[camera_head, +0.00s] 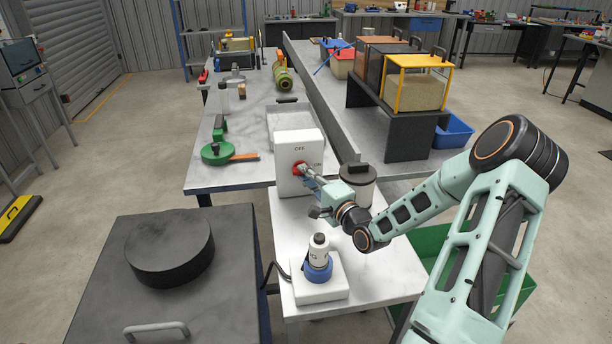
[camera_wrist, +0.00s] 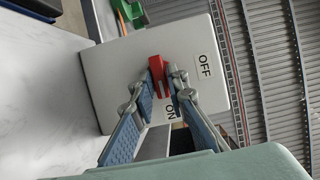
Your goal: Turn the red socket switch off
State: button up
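The red socket switch (camera_head: 298,168) is on the front of an upright white box (camera_head: 288,148) on the white table. In the wrist view the red switch (camera_wrist: 157,67) sits between my fingertips, with an OFF label (camera_wrist: 205,65) to its right and an ON label (camera_wrist: 171,112) below it. That view is turned sideways; in the head view OFF is above the switch. My gripper (camera_head: 308,172) reaches the box face, and its fingers (camera_wrist: 163,78) close in on both sides of the switch. They partly hide it, so its exact pointing is unclear.
A dark-lidded canister (camera_head: 358,184) stands right of the box, near my wrist. A black disc (camera_head: 170,250) lies on the dark cabinet at left. A green bin (camera_head: 430,250) is below right.

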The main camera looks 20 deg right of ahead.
grip_shut()
jog(key=n+g+h+b, duration=0.1)
jog(key=n+h+b, duration=0.1)
jog(key=n+b, duration=0.2)
jog(key=n+g+h+b, duration=0.1)
jog(key=n+h+b, duration=0.1)
jog(key=n+b, duration=0.2)
jog(key=a+n+g+h+b, duration=0.1)
jog(key=n+g+b, duration=0.1)
jog(key=n+b, duration=0.3)
jog(key=shift+w+r+h, duration=0.1)
jog(key=shift+r+h, duration=0.2)
jog(key=shift+h, duration=0.1)
dwell(0.3)
jog(key=shift+b, duration=0.45)
jog(key=shift+r+n, duration=0.2)
jog(key=shift+n, duration=0.1)
